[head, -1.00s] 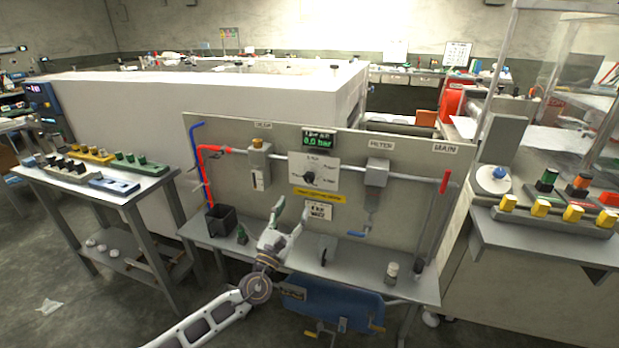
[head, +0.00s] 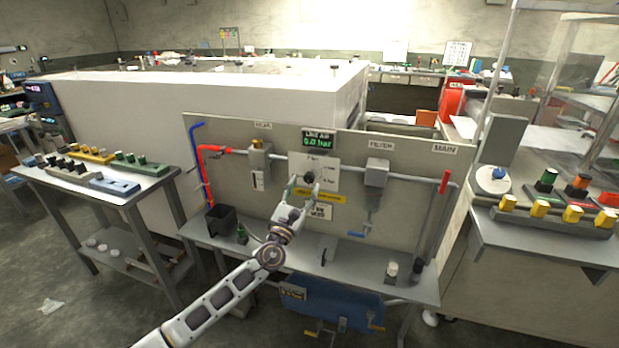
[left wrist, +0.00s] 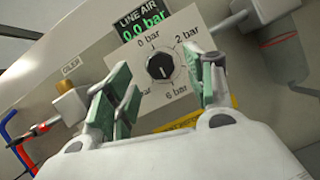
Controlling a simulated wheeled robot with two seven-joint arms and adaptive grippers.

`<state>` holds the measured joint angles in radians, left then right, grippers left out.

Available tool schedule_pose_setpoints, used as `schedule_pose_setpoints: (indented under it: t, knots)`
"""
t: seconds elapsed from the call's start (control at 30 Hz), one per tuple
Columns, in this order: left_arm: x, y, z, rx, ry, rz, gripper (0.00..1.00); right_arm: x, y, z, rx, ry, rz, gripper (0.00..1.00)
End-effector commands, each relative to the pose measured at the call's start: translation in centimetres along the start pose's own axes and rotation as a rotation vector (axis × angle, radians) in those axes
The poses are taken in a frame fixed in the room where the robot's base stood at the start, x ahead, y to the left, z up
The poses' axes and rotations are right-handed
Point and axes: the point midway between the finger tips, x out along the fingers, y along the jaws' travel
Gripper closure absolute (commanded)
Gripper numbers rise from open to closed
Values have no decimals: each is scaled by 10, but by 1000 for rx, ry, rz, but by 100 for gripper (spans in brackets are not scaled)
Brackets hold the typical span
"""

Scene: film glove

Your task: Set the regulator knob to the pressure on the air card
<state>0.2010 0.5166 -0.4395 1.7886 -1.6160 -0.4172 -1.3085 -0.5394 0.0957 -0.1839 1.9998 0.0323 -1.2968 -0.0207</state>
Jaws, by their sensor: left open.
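The round black regulator knob (left wrist: 160,66) sits on a white dial plate (left wrist: 185,28) in the left wrist view. Its labels include 0 bar, 2 bar and 6 bar; another is partly covered. The display (left wrist: 143,18) above reads LINE AIR 0.0 bar, also in the head view (head: 319,141). The knob's pointing direction is hard to tell. My left gripper (left wrist: 160,88) is open, its green-padded fingers apart on either side of the knob in that view; contact is not clear. In the head view the gripper (head: 304,187) covers part of the dial. A white card (head: 321,213) hangs below the yellow strip; its text is too small to read surely.
The panel also carries a filter (head: 377,172), a brass-topped fitting (head: 258,158), red and blue hoses (head: 207,165) and a red handle (head: 444,182). A black bin (head: 221,219) and small bottles stand on the shelf below. A side table (head: 130,195) is at left.

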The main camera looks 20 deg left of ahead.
Motion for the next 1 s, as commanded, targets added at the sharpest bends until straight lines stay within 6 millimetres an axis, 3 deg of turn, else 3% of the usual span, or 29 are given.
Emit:
schedule_pose_setpoints:
  t: [0.53, 1.0]
  knots:
    - [45, 0, 0, 1, -1, 0, 46, 2, 0, 0, 1, -2, 0, 60]
    - [52, 0, 0, 1, 0, -1, 46, 1, -1, 5, 2, -7, -3, 60]
